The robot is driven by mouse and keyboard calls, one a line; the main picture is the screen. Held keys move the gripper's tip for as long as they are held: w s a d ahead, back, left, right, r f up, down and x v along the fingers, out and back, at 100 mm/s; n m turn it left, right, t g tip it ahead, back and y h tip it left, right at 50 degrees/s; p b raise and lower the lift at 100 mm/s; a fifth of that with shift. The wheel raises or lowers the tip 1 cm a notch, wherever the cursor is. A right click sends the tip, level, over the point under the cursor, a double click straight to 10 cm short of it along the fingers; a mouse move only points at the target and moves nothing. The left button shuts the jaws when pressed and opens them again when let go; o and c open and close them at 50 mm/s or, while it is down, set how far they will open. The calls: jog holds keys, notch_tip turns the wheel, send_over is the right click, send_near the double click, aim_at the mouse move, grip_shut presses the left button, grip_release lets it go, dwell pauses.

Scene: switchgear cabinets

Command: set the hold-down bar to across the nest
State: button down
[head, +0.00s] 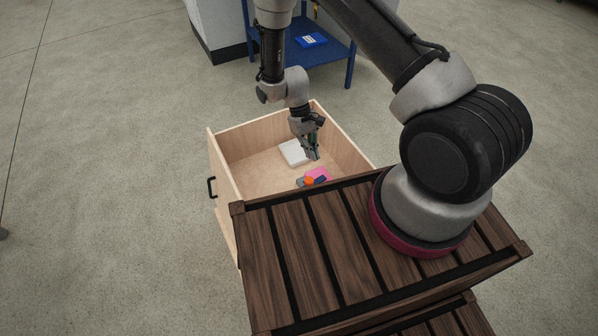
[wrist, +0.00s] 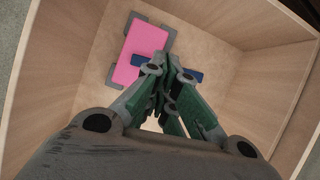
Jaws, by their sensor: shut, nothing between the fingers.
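A pink block (head: 321,173) lies low in the open wooden drawer, and it shows more fully in the wrist view (wrist: 141,51). Grey corner pieces (wrist: 116,76) stand around it, which look like the nest. A dark blue bar (head: 319,180), seemingly the hold-down bar, lies at the near side of the pink block, with an orange piece (head: 309,181) by its left end.
The drawer's walls (head: 228,178) rise around the work area. A white box (head: 294,152) lies on the drawer floor behind the pink block. A dark slatted wooden top (head: 335,235) is in front. A blue table (head: 325,48) stands behind.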

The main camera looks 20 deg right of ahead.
jog(key=w+a+f+t, duration=0.2)
jog(key=w+a+f, duration=0.2)
jog(key=w, duration=0.4)
jog(key=shift+y, duration=0.3)
jog(key=x, duration=0.9)
jog(key=shift+s+d, duration=0.4)
jog(key=shift+s, duration=0.35)
jog(key=shift+s+d, duration=0.2)
jog(key=shift+s, duration=0.4)
jog(key=shift+s+d, duration=0.2)
jog(key=shift+s, duration=0.5)
